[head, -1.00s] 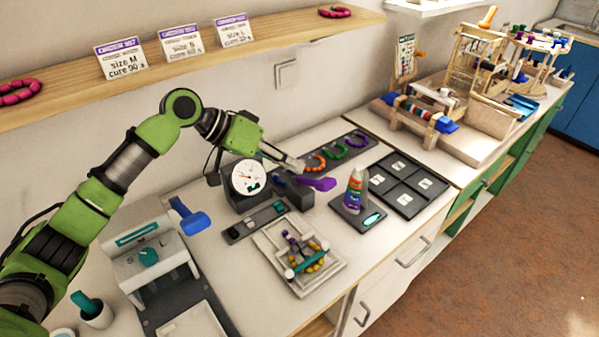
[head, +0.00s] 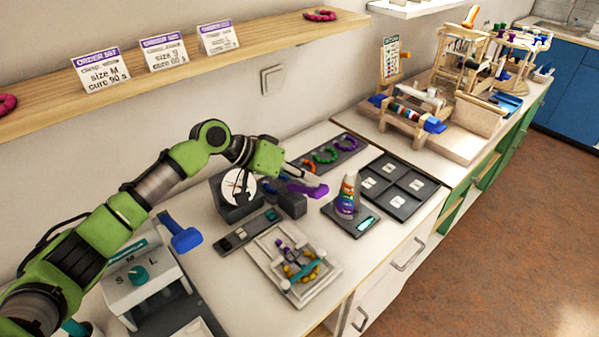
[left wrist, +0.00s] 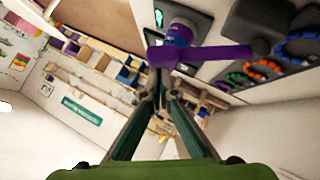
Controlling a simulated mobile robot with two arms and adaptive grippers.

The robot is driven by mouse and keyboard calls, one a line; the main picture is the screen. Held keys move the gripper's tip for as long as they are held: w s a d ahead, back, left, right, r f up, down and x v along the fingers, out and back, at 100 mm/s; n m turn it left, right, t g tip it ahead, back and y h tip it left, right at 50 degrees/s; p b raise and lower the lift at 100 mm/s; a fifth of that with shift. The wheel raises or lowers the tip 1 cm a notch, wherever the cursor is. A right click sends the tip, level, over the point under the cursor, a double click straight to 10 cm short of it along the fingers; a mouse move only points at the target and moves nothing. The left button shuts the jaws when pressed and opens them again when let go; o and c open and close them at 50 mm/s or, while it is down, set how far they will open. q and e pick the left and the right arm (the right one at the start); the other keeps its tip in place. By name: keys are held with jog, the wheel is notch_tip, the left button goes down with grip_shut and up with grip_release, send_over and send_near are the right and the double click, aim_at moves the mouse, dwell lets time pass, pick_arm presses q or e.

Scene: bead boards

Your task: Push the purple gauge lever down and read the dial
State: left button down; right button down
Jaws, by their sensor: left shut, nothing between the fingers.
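The gauge (head: 227,207) is a dark block with a round white dial (head: 234,187) on the worktop. A dark part of my left arm covers some of the dial, and I cannot read it. The purple lever (head: 308,191) sticks out to the right of the gauge. My left gripper (head: 316,179) is shut and empty, its tips just above the lever near its outer end. In the left wrist view the lever (left wrist: 210,54) crosses just beyond the closed fingertips (left wrist: 158,74); I cannot tell whether they touch. My right gripper is not in view.
A bead board (head: 253,254) and a slim dark strip (head: 229,243) lie in front of the gauge. Bead rings on a dark mat (head: 303,160) lie behind. A blue-handled press stands left.

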aim_at(313, 193)
pick_arm(q)
jog(key=shift+f, duration=0.1)
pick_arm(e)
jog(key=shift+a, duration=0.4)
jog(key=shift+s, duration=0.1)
pick_arm(q)
jog(key=shift+s, duration=0.1)
jog(key=shift+s+d+f+m+t+y+p, duration=0.3)
jog(key=shift+s+d+f+y+p, duration=0.2)
jog(key=shift+p, duration=0.35)
jog(key=shift+s+d+f, duration=0.15)
jog(key=shift+d+f, duration=0.05)
jog(key=shift+f, duration=0.3)
jog(key=shift+s+d+f, duration=0.15)
jog(key=shift+d+f, duration=0.05)
jog(key=shift+f, duration=0.3)
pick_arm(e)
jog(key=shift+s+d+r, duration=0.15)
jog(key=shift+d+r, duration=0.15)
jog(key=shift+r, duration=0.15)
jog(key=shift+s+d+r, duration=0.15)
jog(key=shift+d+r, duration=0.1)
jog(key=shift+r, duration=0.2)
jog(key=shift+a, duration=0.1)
